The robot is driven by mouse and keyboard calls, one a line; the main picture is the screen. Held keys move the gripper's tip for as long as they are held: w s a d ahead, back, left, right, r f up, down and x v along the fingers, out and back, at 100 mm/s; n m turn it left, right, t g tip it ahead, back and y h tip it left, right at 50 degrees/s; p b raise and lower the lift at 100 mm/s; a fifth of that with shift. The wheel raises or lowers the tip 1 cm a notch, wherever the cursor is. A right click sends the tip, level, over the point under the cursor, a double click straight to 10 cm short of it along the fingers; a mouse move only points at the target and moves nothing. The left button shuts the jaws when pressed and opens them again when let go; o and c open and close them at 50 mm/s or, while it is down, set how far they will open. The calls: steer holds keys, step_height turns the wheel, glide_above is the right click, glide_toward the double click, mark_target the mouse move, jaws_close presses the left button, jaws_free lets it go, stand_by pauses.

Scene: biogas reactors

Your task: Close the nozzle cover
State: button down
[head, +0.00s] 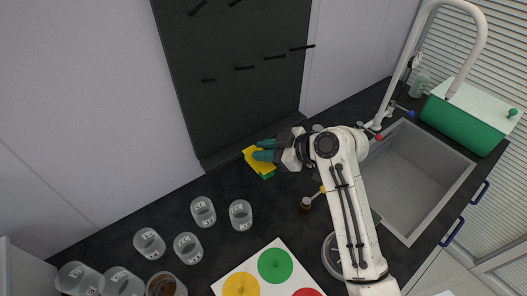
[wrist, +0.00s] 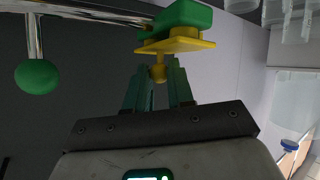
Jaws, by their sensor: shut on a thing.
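A yellow plate with a small round knob, apparently the nozzle cover (head: 250,158), is at the foot of the dark panel in the head view. It also shows in the wrist view (wrist: 180,45), against a green block (wrist: 188,15). My gripper (head: 262,149) has teal fingers, and in the wrist view (wrist: 160,80) their tips are closed around the yellow knob. The fingers partly hide the plate in the head view. I cannot tell whether the cover is open or closed. A metal rod with a green ball (wrist: 37,76) is at the left of the wrist view.
Several labelled glass beakers (head: 203,211) stand on the dark counter to the left. A white board with coloured discs (head: 275,265) lies at the front. A sink (head: 410,175), a tap (head: 480,35) and a green box (head: 460,122) are at the right.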

steer(key=shift+d+f, duration=0.1)
stand_by(0.3)
steer(key=c, duration=1.3)
jaws_free()
steer(key=shift+o, duration=0.2)
steer(key=shift+d, duration=0.1)
steer(key=b+v, duration=0.2)
steer(key=v, duration=0.8)
steer(key=shift+d+r, duration=0.2)
steer(key=shift+r, duration=0.05)
steer(key=shift+s, duration=0.15)
